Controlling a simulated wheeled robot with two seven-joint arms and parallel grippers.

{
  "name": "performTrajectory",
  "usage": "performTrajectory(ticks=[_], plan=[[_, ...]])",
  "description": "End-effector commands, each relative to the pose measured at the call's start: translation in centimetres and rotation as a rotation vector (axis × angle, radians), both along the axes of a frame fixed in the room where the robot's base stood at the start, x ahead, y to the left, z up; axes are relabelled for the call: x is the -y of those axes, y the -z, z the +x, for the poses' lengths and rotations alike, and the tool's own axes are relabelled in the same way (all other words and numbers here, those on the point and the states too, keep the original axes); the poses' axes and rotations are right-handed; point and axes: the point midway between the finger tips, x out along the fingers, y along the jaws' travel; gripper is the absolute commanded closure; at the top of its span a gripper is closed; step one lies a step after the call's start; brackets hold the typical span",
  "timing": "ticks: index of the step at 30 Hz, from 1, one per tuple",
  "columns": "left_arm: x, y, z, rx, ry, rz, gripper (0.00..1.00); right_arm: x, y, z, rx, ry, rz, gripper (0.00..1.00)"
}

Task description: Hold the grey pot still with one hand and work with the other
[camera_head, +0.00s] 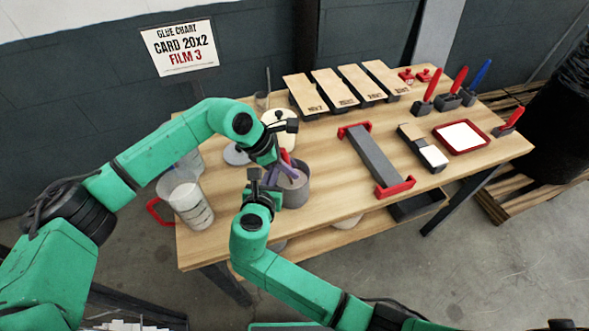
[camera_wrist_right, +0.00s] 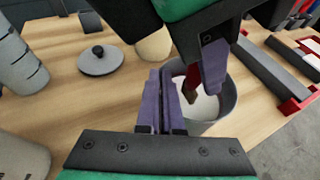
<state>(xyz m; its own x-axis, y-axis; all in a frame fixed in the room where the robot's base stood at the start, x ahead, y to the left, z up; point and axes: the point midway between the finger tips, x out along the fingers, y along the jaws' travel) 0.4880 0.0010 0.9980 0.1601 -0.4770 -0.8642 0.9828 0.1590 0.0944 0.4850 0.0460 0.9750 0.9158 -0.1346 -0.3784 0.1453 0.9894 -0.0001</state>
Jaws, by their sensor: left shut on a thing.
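The grey pot (camera_head: 297,192) stands on the table near its front left part, with pale contents inside. In the right wrist view the pot (camera_wrist_right: 222,108) is partly hidden by both grippers. My left gripper (camera_head: 284,160) reaches in from above and is shut on a red-and-brown tool (camera_wrist_right: 192,79), whose lower end is inside the pot. My right gripper (camera_wrist_right: 162,100) is at the pot's left side, its purple fingers close together by the rim. Whether they have the pot's wall between them cannot be told.
A red-handled clear jug (camera_head: 186,200) and a grey lid (camera_head: 236,154) are left of the pot. A grey bar with red ends (camera_head: 375,160) lies to the right. Labelled boards (camera_head: 332,88), brushes (camera_head: 430,90) and a red tray (camera_head: 462,137) are beyond. A wall sign (camera_head: 180,48) reads "CARD 20X2 FILM 3".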

Motion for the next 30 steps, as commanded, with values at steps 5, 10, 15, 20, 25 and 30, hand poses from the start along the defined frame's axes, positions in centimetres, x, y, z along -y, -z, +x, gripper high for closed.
performTrajectory(ticks=[5, 10, 15, 20, 25, 30], plan=[[-1.3, 0.1, -0.3, 0.001, -0.002, 0.002, 1.0, 0.0, 0.7, -0.2, -0.015, 0.0, -0.001, 1.0], [-1.7, 0.1, -1.4, 0.0, -0.001, 0.003, 1.0, 0.1, 0.7, -0.2, -0.015, 0.001, -0.001, 1.0], [-1.2, 0.2, -2.4, -0.002, 0.0, 0.004, 1.0, 0.1, 0.7, -0.2, -0.015, 0.003, -0.002, 1.0], [0.1, 0.2, -2.9, -0.005, 0.006, 0.002, 1.0, 0.2, 0.7, -0.1, -0.015, 0.003, -0.004, 1.0], [1.2, 0.0, -2.4, -0.004, 0.006, -0.004, 1.0, 0.1, 0.7, -0.1, -0.014, 0.0, -0.003, 1.0], [1.4, 0.0, -1.2, -0.002, 0.003, -0.005, 1.0, 0.0, 0.6, -0.2, -0.014, -0.002, -0.001, 1.0]])
